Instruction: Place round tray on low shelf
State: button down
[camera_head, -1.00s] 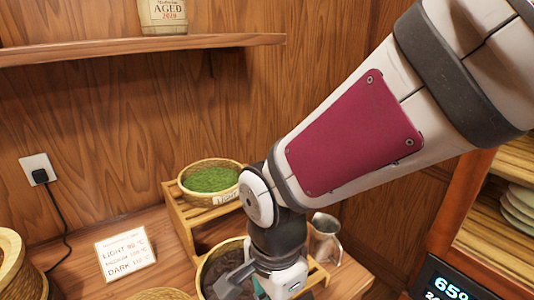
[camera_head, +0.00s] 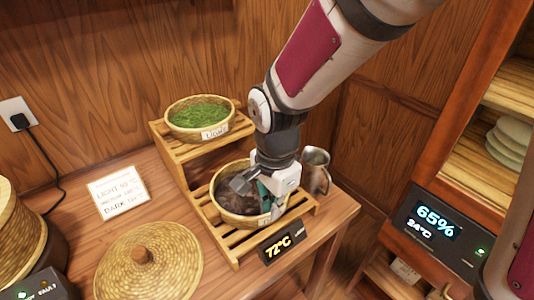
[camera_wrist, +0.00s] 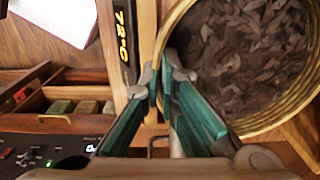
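The round tray (camera_head: 222,211) is a woven bamboo basket of dark loose leaves. It rests on, or just over, the lower step of a slatted wooden stand; its exact contact underneath is hidden. The low shelf (camera_head: 238,246) shows bare slats in front of the tray. My gripper (camera_head: 262,190) points down at the tray's right side and hides part of its rim. In the wrist view, the teal fingers of my gripper (camera_wrist: 164,66) come close together at the rim, one on each side. The tray (camera_wrist: 240,128) fills the upper right there.
A tray of green leaves (camera_head: 200,112) stands on the upper step. A metal pitcher (camera_head: 315,170) stands right of the stand. A 72°C display (camera_head: 279,245) sits in front. A woven lid (camera_head: 150,265), a sign (camera_head: 118,192) and a cabinet (camera_head: 440,150) are around it.

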jog(key=shift+f, duration=0.1)
jog(key=c, duration=2.2)
grip_release()
jog(key=shift+f, duration=0.1)
jog(key=o, duration=0.4)
notch_tip(320, 180, up, 12)
jog(key=r+p, duration=0.1)
jog(key=p, duration=0.1)
jog(key=s+d+r+n+t, duration=0.3)
jog(key=s+d+n, duration=0.8)
jog(key=s+d, duration=0.4)
jog(key=shift+s+d+r, duration=0.15)
jog(key=shift+d+r, duration=0.3)
jog(key=shift+r, duration=0.15)
